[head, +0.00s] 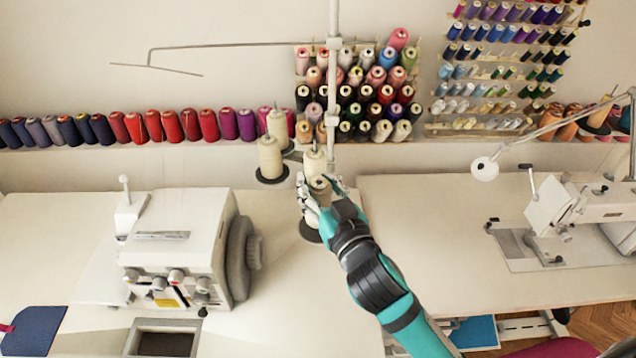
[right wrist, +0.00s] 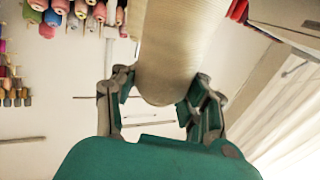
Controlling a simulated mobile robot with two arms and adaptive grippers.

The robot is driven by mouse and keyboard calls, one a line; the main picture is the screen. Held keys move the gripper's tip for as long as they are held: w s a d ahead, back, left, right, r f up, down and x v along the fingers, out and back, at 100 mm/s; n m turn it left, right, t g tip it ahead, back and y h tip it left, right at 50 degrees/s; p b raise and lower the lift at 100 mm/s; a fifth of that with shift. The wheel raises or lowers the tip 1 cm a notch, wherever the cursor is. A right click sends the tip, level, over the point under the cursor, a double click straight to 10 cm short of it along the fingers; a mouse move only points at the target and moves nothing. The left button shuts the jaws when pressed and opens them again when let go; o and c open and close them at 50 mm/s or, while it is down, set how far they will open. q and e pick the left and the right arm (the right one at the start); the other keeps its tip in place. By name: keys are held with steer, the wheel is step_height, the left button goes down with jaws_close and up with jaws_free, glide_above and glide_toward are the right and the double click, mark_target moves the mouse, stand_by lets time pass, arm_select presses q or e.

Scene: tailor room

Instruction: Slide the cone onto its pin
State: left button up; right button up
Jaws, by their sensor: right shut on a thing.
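My right gripper (head: 322,190) is shut on a cream thread cone (head: 320,184) at the thread stand; its fingers hide part of the cone. In the right wrist view, the cone (right wrist: 170,50) stands between the two fingers of the gripper (right wrist: 160,108). A dark round base disc (head: 309,233) shows just below the gripper. I cannot tell whether the cone rests on it or hangs above it, and its pin is hidden. My left gripper is not in view.
Other cream cones (head: 270,158) (head: 314,160) (head: 277,123) stand close by around the stand's pole (head: 333,90). A white overlock machine (head: 185,245) is to the left, and a sewing machine (head: 575,215) to the right. The right table (head: 430,230) has free room.

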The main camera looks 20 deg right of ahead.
steer(key=shift+f+b, duration=0.6)
steer(key=shift+f, duration=0.25)
steer(key=o, duration=1.4)
